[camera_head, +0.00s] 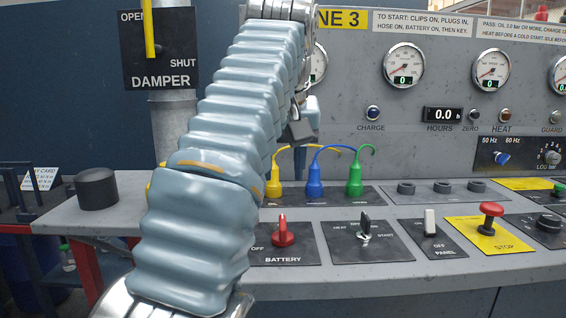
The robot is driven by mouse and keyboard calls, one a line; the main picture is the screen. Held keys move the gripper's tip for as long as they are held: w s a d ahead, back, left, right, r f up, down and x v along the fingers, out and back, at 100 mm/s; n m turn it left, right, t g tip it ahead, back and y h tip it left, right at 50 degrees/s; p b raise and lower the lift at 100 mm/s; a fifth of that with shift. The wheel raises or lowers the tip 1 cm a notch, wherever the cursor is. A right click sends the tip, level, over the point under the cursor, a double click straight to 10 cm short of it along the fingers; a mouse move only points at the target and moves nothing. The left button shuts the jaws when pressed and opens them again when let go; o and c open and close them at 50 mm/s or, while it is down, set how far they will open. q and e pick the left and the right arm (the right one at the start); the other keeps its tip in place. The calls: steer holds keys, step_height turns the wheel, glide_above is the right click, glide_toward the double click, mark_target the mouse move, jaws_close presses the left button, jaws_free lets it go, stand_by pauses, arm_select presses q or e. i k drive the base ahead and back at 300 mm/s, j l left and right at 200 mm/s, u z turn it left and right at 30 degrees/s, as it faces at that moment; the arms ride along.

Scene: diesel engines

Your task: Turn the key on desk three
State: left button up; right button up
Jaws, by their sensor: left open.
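The key switch (364,230) sits on a black plate marked HEAT and START, on the sloping front of the grey desk (480,268). Its dark key stands about upright in the plate. A yellow sign (342,19) above reads "NE 3", its left part hidden by my arm. My left arm rises across the picture, and my left gripper (301,128) hangs in front of the gauge panel, above and left of the key and apart from it. It is open, its fingers partly hidden by the arm. My right gripper is not in view.
A red BATTERY switch (283,231) is left of the key, a white PANEL switch (430,222) and red STOP button (490,216) right. Yellow (273,184), blue (315,176) and green (355,178) plugs with cables stand behind. A black knob (97,188) is far left.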

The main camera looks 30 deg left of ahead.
mark_target(363, 236)
steer(key=k, duration=1)
